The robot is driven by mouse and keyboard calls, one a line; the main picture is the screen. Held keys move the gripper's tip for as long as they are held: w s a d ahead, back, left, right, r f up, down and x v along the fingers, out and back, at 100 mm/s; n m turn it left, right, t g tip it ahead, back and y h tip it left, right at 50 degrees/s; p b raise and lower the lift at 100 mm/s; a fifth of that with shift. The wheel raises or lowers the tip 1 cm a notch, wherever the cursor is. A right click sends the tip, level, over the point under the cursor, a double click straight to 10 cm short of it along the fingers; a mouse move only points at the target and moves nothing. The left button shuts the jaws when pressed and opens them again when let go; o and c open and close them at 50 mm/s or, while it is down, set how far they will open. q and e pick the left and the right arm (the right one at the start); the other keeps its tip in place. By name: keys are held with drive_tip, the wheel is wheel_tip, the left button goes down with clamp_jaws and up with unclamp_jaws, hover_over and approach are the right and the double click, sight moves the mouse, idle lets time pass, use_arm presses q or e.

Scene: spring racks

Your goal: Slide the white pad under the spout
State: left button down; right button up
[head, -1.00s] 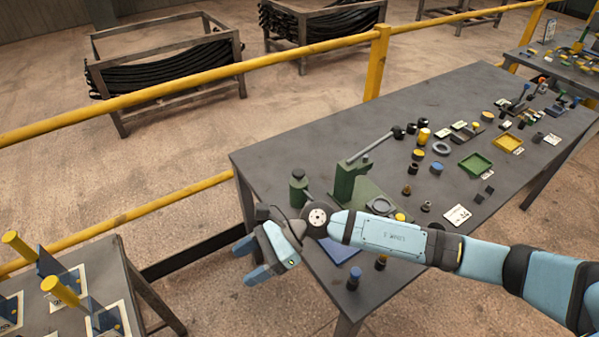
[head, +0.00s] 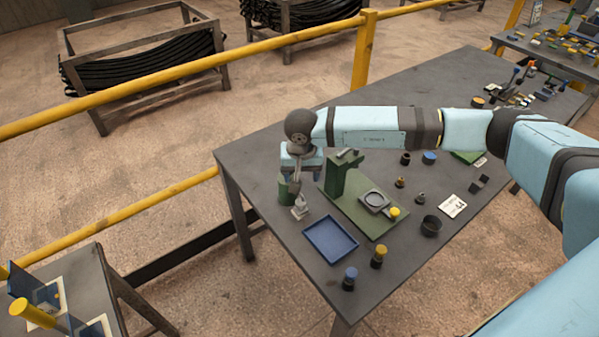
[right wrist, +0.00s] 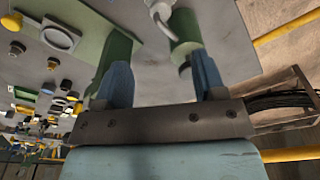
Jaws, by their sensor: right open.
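A green can (head: 289,192) stands at the near left of the table, left of a green stand (head: 342,178). A grey, spout-like part (head: 297,188) shows beside the can and leads down to a small whitish piece (head: 300,212). I cannot tell for sure whether this piece is the white pad. My right gripper (head: 302,168) points down over the can, partly hidden by its own wrist. In the right wrist view its blue fingers (right wrist: 163,82) are apart, with the can (right wrist: 185,28) showing beyond the gap. My left gripper is not in view.
A blue tray (head: 331,240) lies in front of the can. A green base plate with a grey ring (head: 374,201) is to its right. Small knobbed pieces (head: 378,257), a black cup (head: 430,226) and a white card (head: 452,206) stand nearby. A yellow rail (head: 190,67) runs behind.

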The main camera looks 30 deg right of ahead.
sight(301, 202)
drive_tip(key=f, duration=0.4)
drive_tip(key=w+f+p, duration=0.1)
drive_tip(key=f, duration=0.8)
drive_tip(key=shift+w+d+f+p, duration=0.25)
drive_tip(key=shift+d+f+p, duration=0.05)
drive_tip(key=shift+f+p, duration=0.1)
drive_tip(key=c, duration=1)
drive_tip(key=o, duration=1)
